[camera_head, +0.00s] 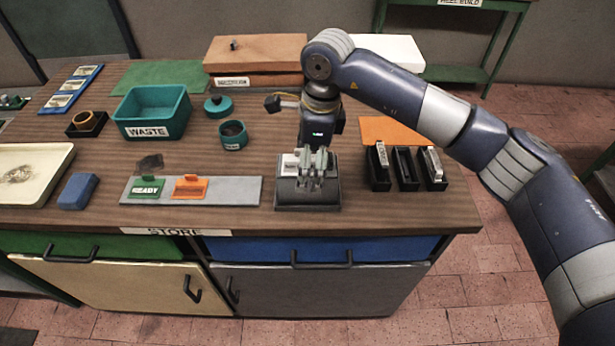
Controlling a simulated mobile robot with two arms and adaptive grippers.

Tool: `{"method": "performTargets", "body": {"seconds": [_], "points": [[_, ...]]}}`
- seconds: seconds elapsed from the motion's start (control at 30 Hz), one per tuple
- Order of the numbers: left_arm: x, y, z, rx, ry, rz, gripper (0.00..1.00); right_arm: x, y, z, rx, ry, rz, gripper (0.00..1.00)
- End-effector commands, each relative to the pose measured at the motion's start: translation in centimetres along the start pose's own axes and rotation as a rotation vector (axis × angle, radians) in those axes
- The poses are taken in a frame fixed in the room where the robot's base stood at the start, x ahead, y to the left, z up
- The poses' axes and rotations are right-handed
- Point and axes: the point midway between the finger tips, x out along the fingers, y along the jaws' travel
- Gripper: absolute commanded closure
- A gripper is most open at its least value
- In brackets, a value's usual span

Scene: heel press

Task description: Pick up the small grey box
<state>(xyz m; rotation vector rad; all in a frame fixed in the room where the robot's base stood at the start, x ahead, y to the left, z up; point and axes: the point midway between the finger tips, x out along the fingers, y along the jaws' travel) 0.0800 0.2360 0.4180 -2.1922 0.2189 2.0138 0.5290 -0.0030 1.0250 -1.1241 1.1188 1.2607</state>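A small dark grey box (308,200) stands near the front edge of the wooden bench, right of the grey strip. A pale block (289,163) shows at its upper left. My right gripper (314,178) points down directly over the box, with its fingertips at or just above the box's top. The fingers overlap the box in this view, so I cannot tell whether they touch or grip it. My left gripper is out of view.
A grey strip (235,191) with green READY and orange tags lies left of the box. Dark narrow holders (407,170) stand close on the right. A teal WASTE bin (152,110), a teal cup (233,135) and a blue block (78,191) stand further left.

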Motion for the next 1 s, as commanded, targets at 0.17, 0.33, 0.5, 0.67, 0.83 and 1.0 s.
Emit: {"method": "performTargets", "body": {"seconds": [0.17,0.33,0.5,0.67,0.83,1.0], "points": [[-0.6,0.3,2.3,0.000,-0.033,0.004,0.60,1.3,0.0,0.0,0.001,-0.001,0.001,0.17],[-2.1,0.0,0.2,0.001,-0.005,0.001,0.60,3.0,-0.4,0.1,0.003,-0.001,0.004,0.17],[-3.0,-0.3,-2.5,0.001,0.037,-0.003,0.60,5.5,-0.7,0.0,0.002,-0.001,0.003,0.17],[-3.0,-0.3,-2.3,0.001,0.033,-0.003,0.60,6.5,-0.7,0.0,0.001,-0.002,0.001,0.17],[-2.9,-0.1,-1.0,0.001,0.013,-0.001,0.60,6.5,-0.7,0.0,0.001,-0.002,0.001,0.17],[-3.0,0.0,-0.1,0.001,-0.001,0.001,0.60,6.5,-0.7,0.0,0.001,-0.002,0.001,0.55]]}}
